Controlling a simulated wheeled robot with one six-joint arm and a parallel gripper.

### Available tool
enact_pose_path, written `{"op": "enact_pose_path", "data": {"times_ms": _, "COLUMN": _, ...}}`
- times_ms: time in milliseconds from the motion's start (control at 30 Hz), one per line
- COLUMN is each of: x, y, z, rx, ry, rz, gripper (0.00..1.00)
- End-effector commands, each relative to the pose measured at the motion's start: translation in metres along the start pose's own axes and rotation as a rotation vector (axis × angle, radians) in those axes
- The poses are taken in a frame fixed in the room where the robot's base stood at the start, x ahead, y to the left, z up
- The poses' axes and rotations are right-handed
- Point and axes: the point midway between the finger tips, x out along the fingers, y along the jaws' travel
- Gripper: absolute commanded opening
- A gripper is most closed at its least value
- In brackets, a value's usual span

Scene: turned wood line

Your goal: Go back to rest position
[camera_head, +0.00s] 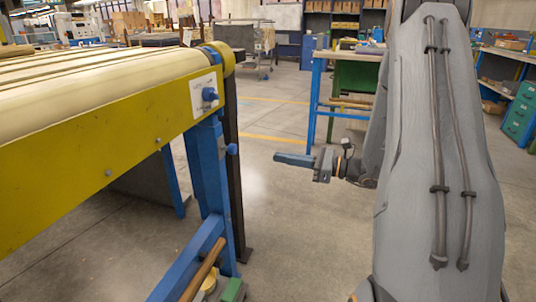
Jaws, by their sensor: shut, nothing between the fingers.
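My gripper (281,158) is in the middle of the head view, pointing left. Its fingers are together with nothing between them. It hangs over open floor, to the right of the yellow conveyor's blue leg and apart from it. My arm's large grey link fills the right side of the view and hides what is behind it.
A yellow conveyor (110,146) on blue legs stands close on the left, with a blue knob at its end. A green and blue workbench (351,84) is behind my gripper. Teal drawers (520,114) stand at the right. The concrete floor (300,230) between is clear.

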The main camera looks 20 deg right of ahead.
Motion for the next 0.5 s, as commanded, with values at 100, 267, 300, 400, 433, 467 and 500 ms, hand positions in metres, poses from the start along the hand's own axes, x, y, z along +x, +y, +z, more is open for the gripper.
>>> {"op": "enact_pose_path", "data": {"times_ms": 100, "x": -0.010, "y": 0.001, "z": 0.000, "rx": 0.000, "ry": 0.000, "rz": 0.001, "gripper": 0.00}}
{"op": "enact_pose_path", "data": {"times_ms": 267, "x": -0.013, "y": 0.001, "z": 0.000, "rx": 0.000, "ry": -0.001, "rz": 0.003, "gripper": 0.00}}
{"op": "enact_pose_path", "data": {"times_ms": 300, "x": -0.013, "y": 0.002, "z": 0.000, "rx": 0.000, "ry": 0.000, "rz": 0.005, "gripper": 0.00}}
{"op": "enact_pose_path", "data": {"times_ms": 400, "x": -0.004, "y": 0.012, "z": 0.004, "rx": -0.015, "ry": 0.017, "rz": 0.041, "gripper": 0.00}}
{"op": "enact_pose_path", "data": {"times_ms": 433, "x": 0.002, "y": 0.018, "z": 0.006, "rx": -0.025, "ry": 0.028, "rz": 0.062, "gripper": 0.00}}
{"op": "enact_pose_path", "data": {"times_ms": 467, "x": 0.008, "y": 0.027, "z": 0.008, "rx": -0.037, "ry": 0.042, "rz": 0.093, "gripper": 0.00}}
{"op": "enact_pose_path", "data": {"times_ms": 500, "x": 0.019, "y": 0.042, "z": 0.012, "rx": -0.060, "ry": 0.067, "rz": 0.142, "gripper": 0.00}}
